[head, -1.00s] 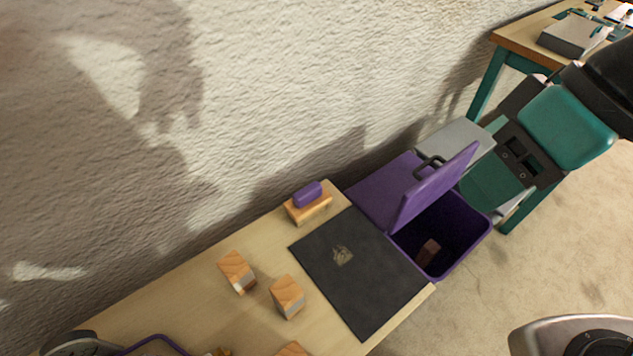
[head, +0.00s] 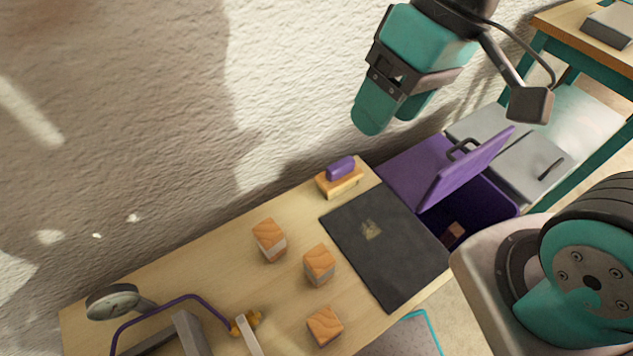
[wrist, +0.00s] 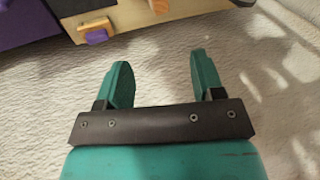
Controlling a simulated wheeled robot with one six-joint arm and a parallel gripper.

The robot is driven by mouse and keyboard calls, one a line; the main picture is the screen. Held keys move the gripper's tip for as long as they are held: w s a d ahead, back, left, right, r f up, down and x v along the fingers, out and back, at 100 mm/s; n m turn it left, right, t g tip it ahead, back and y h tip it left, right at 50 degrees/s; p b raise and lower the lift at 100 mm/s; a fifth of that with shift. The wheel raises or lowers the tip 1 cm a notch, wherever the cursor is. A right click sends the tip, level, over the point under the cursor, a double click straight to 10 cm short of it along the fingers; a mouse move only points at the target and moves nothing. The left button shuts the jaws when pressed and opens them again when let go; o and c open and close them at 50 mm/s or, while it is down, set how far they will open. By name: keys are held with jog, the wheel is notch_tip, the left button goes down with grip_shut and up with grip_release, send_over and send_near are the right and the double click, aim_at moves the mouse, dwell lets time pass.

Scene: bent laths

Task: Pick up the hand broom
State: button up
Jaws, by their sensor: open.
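The hand broom (head: 340,180) appears to be the wooden block with a purple grip on top. It lies on the far edge of the workbench, close to the wall, and also shows in the wrist view (wrist: 96,36) at the upper left. My gripper (head: 391,113) hangs above and to the right of it in the head view, in front of the wall. In the wrist view my gripper (wrist: 160,78) has its two teal fingers spread with nothing between them. The fingers are apart from the broom.
A dark mat (head: 388,245) lies right of several wooden blocks (head: 319,265). A purple bin with a raised lid (head: 465,170) stands at the bench's right end. A clamp-like tool with a purple tube (head: 160,305) and a round gauge (head: 112,300) are at lower left.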

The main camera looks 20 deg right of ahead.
jog(key=w+d+f+m+b, duration=0.1)
jog(key=w+d+f+m, duration=0.1)
jog(key=w+f+m, duration=0.4)
jog(key=w+d+f+m+b, duration=0.1)
jog(key=w+d+f+m, duration=0.2)
jog(key=w, duration=0.6)
jog(key=w+d+f+m+g+b, duration=0.1)
jog(key=w+d+f+m, duration=0.3)
jog(key=f, duration=0.3)
jog(key=w+d+f+m, duration=0.2)
jog(key=w+f+m, duration=0.2)
jog(key=f+m, duration=0.2)
send_near(343, 163)
jog(key=shift+m, duration=0.3)
jog(key=x, duration=0.5)
jog(key=shift+s+d+f, duration=0.15)
jog(key=shift+d+f, duration=0.05)
jog(key=shift+d, duration=0.15)
jog(key=shift+w+a+p+x, duration=0.1)
jog(key=shift+a+p+x, duration=0.1)
jog(key=shift+x, duration=0.85)
jog(key=shift+w+a+p+x, duration=0.1)
jog(key=shift+p+x, duration=0.1)
jog(key=shift+x, duration=0.8)
jog(key=shift+w+a+p+x, duration=0.1)
jog(key=shift+a+p+x, duration=0.1)
jog(key=shift+x, duration=0.85)
jog(key=shift+s+d+r, duration=0.1)
jog(key=shift+r, duration=0.05)
jog(key=shift+c, duration=0.4)
